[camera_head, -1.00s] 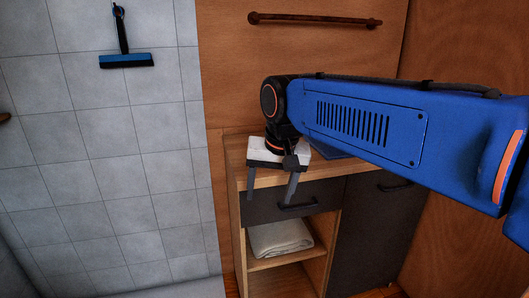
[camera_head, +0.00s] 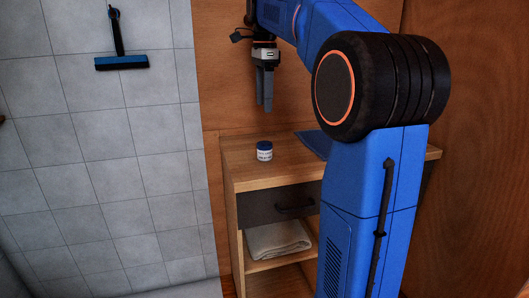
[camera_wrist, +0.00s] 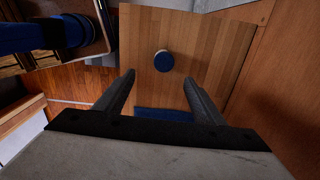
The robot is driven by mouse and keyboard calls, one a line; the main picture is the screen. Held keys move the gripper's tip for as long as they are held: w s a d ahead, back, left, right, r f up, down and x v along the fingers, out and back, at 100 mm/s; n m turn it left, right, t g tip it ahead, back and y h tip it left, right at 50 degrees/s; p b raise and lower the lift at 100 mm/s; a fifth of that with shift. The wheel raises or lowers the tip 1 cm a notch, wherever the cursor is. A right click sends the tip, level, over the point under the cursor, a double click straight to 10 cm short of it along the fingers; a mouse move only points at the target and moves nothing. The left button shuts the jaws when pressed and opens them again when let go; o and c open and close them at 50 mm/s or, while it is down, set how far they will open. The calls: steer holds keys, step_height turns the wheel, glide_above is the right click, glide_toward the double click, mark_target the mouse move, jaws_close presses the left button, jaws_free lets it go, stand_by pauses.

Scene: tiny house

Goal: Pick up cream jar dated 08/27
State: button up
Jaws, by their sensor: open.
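A small white jar with a dark blue lid (camera_head: 264,151) stands upright on the wooden cabinet top (camera_head: 238,165), near its left part. Its label shows print too small to read, so I cannot tell the date. In the wrist view the jar's blue lid (camera_wrist: 163,61) shows from above, beyond and between my fingers. My gripper (camera_head: 264,106) hangs above the jar, pointing down, apart from it. In the wrist view my gripper (camera_wrist: 158,80) is open, with nothing between the fingers.
A blue flat item (camera_head: 312,144) lies on the cabinet top right of the jar; it also shows in the wrist view (camera_wrist: 163,114). Below are a dark drawer (camera_head: 270,207) and a shelf with a folded towel (camera_head: 277,241). A squeegee (camera_head: 122,62) hangs on the tiled wall.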

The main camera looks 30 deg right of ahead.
mark_target(265, 143)
steer(key=shift+m, duration=0.3)
steer(key=f, duration=1.1)
steer(key=shift+w+d, duration=0.35)
steer(key=shift+w+d+f, duration=0.1)
steer(key=shift+f, duration=1.4)
steer(key=shift+w+f, duration=0.1)
steer(key=shift+f, duration=1.4)
steer(key=c, duration=1.2)
